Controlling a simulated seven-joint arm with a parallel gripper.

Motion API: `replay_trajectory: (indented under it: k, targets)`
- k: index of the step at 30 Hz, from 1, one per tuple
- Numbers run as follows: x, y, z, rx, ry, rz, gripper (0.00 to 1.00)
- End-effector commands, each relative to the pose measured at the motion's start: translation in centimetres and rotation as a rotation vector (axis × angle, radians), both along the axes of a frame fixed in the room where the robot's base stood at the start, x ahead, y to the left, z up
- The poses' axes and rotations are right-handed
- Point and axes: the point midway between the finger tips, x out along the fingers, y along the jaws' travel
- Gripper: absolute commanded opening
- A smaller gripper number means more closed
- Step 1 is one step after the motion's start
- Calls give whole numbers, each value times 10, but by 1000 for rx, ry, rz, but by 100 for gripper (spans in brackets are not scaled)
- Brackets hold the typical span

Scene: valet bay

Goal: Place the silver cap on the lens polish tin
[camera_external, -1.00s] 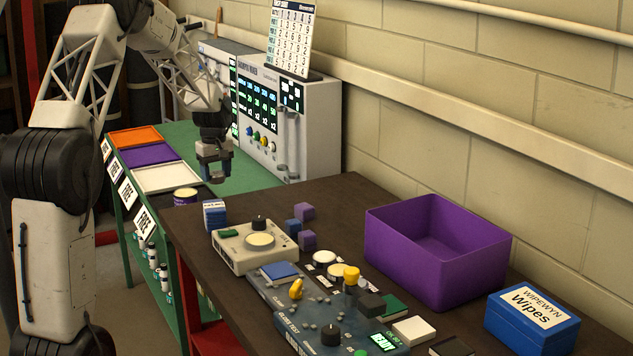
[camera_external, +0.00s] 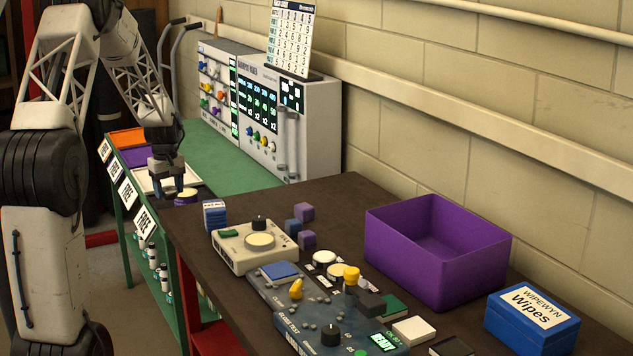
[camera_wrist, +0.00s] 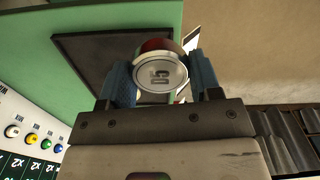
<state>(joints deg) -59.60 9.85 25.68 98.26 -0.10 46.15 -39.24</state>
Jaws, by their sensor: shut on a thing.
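My gripper (camera_wrist: 162,85) is shut on the silver cap (camera_wrist: 160,72), a round metal disc with raised marks on its face, held between the blue-grey fingers in the wrist view. A dark red curved surface (camera_wrist: 156,44) shows just beyond the cap; I cannot tell what it belongs to. The fingers overlap the tin in the picture, so contact is unclear. The cap is hidden there. No label reading lens polish is legible.
A white tray (camera_external: 145,180) and purple tray (camera_external: 140,156) lie on the green bench near my gripper. A purple bin (camera_external: 400,250) and wipes box (camera_external: 530,325) stand at right.

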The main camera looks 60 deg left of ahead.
Motion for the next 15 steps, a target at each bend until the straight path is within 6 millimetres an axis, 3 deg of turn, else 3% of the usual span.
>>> replay_trajectory:
  k: [8, 15]
  targets:
    - [5, 7, -1, 0, 0, 0, 35]
    - [19, 30, -4, -1, 1, 0, 35]
